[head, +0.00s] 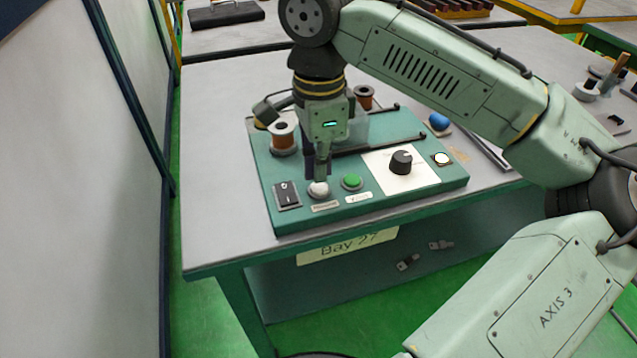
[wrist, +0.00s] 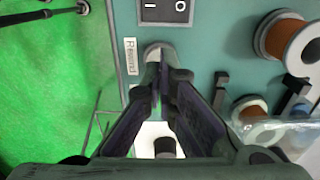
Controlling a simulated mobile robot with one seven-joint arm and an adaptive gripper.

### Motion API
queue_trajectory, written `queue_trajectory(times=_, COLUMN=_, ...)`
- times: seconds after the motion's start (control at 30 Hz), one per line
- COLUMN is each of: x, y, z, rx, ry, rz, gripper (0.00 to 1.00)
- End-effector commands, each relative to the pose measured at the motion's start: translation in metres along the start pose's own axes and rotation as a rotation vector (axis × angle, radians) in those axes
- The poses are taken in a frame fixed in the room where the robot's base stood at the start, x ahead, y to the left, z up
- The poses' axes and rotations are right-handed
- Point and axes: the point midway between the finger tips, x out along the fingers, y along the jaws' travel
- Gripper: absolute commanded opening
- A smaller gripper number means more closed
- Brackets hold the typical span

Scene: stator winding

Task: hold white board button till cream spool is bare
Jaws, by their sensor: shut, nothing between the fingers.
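The white button (head: 318,189) is on the front of the green board, between a black rocker switch and a green button. It also shows in the wrist view (wrist: 157,50), beside a "Rewind" label. My gripper (head: 319,178) is shut and empty, pointing down with its fingertips at the button and partly covering it. I cannot tell whether the button is pressed in. The cream-flanged spool (head: 284,138) stands at the board's left, with copper-coloured wire on it; it also shows in the wrist view (wrist: 290,38). A second copper-wound spool (head: 364,97) stands at the back.
The black rocker switch (head: 287,195) is left of the button. The green button (head: 351,182), a black knob (head: 401,161) on a white plate and a small lamp (head: 441,158) are to the right. A blue object (head: 438,121) lies behind. The table's left side is clear.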

Motion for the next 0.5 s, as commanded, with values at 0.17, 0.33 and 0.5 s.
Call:
queue_trajectory(times=0.17, x=0.001, y=0.000, z=0.000, rx=0.000, ry=0.000, rz=0.000, gripper=0.00)
queue_trajectory(times=0.33, x=0.006, y=0.000, z=0.000, rx=0.000, ry=0.000, rz=0.000, gripper=0.00)
queue_trajectory(times=0.5, x=0.013, y=0.000, z=0.000, rx=-0.001, ry=-0.001, rz=0.001, gripper=0.00)
